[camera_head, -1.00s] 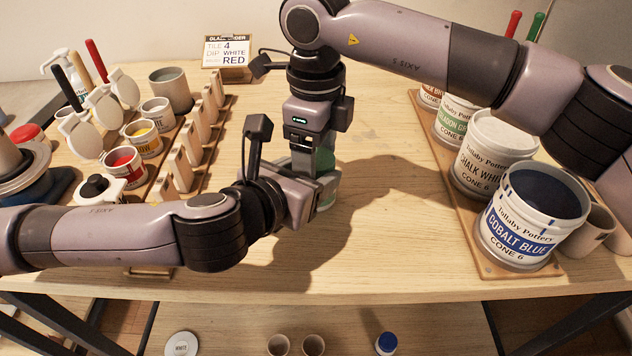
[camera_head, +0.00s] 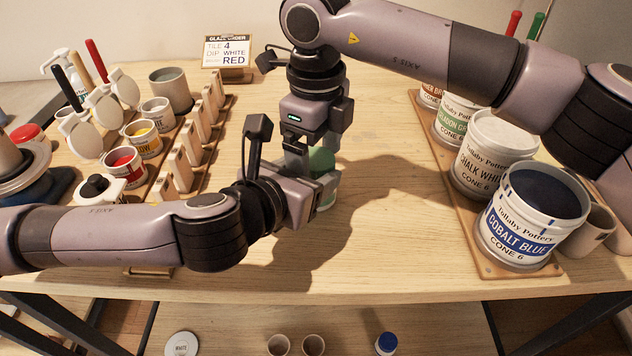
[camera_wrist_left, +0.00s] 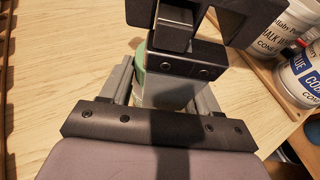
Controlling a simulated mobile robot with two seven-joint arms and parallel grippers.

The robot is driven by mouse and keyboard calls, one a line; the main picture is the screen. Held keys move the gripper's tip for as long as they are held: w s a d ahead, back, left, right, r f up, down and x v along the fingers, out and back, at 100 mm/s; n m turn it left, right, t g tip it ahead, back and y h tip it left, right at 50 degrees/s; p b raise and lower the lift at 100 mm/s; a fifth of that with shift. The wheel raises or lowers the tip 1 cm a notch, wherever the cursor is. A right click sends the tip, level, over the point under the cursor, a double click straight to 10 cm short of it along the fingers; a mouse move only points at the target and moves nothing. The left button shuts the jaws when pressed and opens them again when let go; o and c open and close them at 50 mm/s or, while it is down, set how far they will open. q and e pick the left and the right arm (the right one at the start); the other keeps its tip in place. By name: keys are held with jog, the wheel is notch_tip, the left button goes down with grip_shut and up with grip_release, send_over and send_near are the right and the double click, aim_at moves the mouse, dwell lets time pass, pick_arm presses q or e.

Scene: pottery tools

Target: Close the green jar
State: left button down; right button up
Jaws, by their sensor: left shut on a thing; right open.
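The green jar (camera_head: 325,168) stands on the bare middle of the table, with a green top showing between my two grippers. It is partly hidden behind them in the head view. My left gripper (camera_head: 318,190) comes in from the left and is shut on the jar's body. In the left wrist view the jar's green edge (camera_wrist_left: 142,55) shows between the left fingers. My right gripper (camera_head: 300,155) points down just above the jar and is open; its fingertips are close to the green top. The jar's far side is hidden, and I cannot tell how the lid sits.
Several large glaze buckets, such as the cobalt blue one (camera_head: 527,220), stand on a board at the right. Small pots, upright tiles (camera_head: 185,165) and brushes crowd the left. An order sign (camera_head: 226,50) stands at the back. The table's front middle (camera_head: 370,250) is clear.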

pick_arm(q)
jog(key=shift+s+f, duration=0.1)
jog(key=shift+f, duration=0.15)
pick_arm(e)
notch_tip(320, 180, up, 12)
pick_arm(q)
jog(key=shift+c, duration=0.8)
grip_release()
jog(key=shift+r, duration=0.1)
jog(key=shift+r, duration=0.1)
jog(key=shift+s+a+r, duration=0.1)
jog(key=shift+s+a, duration=0.05)
jog(key=shift+s, duration=0.05)
jog(key=shift+v, duration=3.25)
